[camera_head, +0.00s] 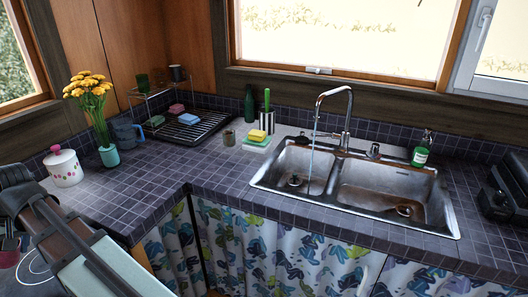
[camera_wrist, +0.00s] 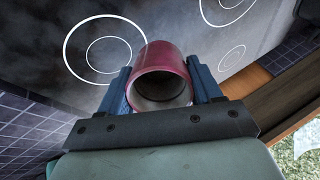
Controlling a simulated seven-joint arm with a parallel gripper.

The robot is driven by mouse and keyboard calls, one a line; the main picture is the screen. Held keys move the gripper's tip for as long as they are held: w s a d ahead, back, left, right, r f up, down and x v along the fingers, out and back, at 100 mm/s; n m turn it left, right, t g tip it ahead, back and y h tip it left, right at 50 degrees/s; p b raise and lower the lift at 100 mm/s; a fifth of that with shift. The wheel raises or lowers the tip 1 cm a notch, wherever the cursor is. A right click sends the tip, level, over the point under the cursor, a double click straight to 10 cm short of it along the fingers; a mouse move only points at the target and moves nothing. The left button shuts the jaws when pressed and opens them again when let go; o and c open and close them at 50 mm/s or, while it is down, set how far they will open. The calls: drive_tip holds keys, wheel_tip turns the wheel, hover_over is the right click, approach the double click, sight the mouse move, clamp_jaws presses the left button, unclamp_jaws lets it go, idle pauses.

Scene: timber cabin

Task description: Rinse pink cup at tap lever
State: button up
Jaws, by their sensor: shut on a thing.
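The pink cup (camera_wrist: 160,55) is in my gripper (camera_wrist: 161,76) in the wrist view, its blue fingers shut on both sides. Its open mouth faces the camera and the inside looks empty. The tap (camera_head: 347,118) stands behind the double sink (camera_head: 262,184), far to the right of my arm. A thin stream of water (camera_head: 311,160) falls from its spout into the left basin. The tap's lever is too small to make out clearly.
A hob with white rings (camera_wrist: 105,22) lies beyond the cup. A soap bottle (camera_head: 420,155) is right of the tap.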

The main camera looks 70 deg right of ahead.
drive_tip(key=s+a, duration=0.1)
drive_tip(key=a, duration=0.5)
drive_tip(key=shift+s+a, duration=0.15)
drive_tip(key=shift+a, duration=0.05)
idle(0.4)
idle(1.2)
drive_tip(key=s+a+r, duration=0.1)
drive_tip(key=a+r, duration=0.3)
drive_tip(key=a, duration=0.1)
idle(0.5)
drive_tip(key=shift+d, duration=0.1)
idle(0.4)
